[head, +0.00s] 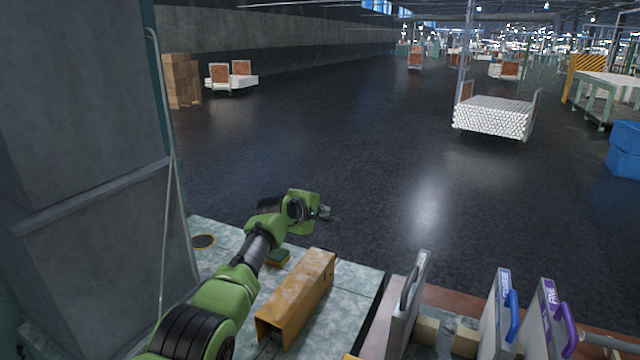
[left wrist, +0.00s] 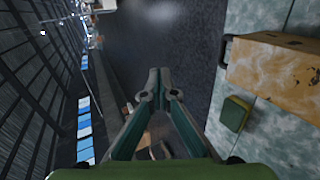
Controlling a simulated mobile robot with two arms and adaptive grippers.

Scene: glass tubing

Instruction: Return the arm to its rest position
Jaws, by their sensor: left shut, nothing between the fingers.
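My left arm is green with black joints and reaches in from the bottom left of the head view. My left gripper (head: 326,212) is at its end, above the dark floor just past the far edge of the pale mottled platform. In the left wrist view my left gripper (left wrist: 159,82) has its two fingertips together with nothing between them. My right gripper does not show in either view.
A yellow-orange metal box (head: 298,299) and a small green block (head: 278,257) are on the platform (head: 341,321) below the arm. A tall grey cabinet (head: 80,150) stands at left. Cases with handles (head: 497,315) stand at lower right. Open floor lies beyond.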

